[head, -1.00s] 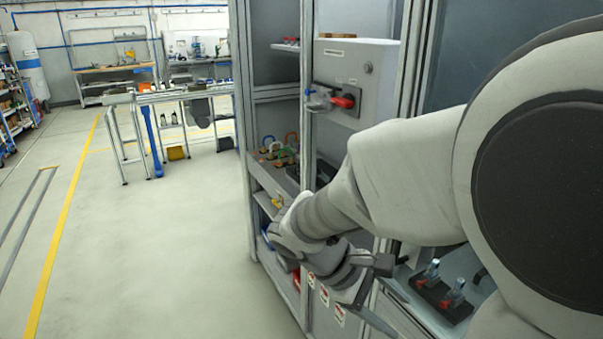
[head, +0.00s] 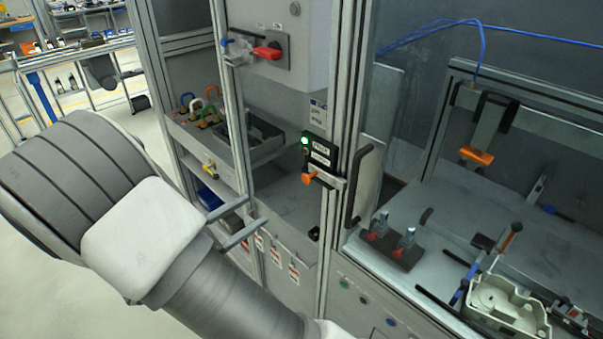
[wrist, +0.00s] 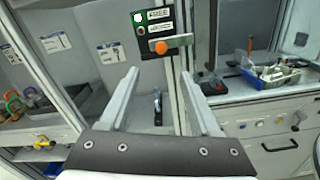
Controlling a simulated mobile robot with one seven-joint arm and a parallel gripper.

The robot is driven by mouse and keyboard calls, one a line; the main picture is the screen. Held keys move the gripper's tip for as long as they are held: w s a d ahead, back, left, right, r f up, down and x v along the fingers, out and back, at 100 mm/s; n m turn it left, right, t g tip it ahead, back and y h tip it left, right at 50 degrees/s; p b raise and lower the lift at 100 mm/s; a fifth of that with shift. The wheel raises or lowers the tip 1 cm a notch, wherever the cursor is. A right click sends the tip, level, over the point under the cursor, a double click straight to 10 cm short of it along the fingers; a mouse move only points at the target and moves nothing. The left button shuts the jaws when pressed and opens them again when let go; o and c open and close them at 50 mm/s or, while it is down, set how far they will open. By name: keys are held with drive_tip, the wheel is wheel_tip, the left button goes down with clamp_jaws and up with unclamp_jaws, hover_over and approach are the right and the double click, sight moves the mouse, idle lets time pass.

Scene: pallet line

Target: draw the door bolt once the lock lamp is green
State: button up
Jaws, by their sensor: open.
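The lock box is a dark plate with FREE and LOCKED labels (head: 320,152) on the door post, also in the wrist view (wrist: 153,22). Its lock lamp (head: 304,141) glows green, brightest at its pale centre. The door bolt's orange knob (head: 308,178) sits below the labels, beside a metal bar; it shows in the wrist view too (wrist: 161,47). The black door handle (head: 358,186) is just right of it. My gripper (wrist: 160,73) is open and empty, its fingers spread below the knob in the wrist picture, apart from it. In the head view I make out only my arm.
A red switch handle (head: 267,53) sits on a grey box above left. Coloured padlocks (head: 203,106) lie on a shelf at left. Door posts stand close around the bolt.

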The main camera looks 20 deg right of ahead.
sight(305, 179)
drive_tip(key=p+x, duration=0.2)
drive_tip(key=x, duration=1.4)
drive_tip(key=shift+d+p, duration=0.4)
drive_tip(key=shift+d, duration=0.05)
clamp_jaws()
idle(0.5)
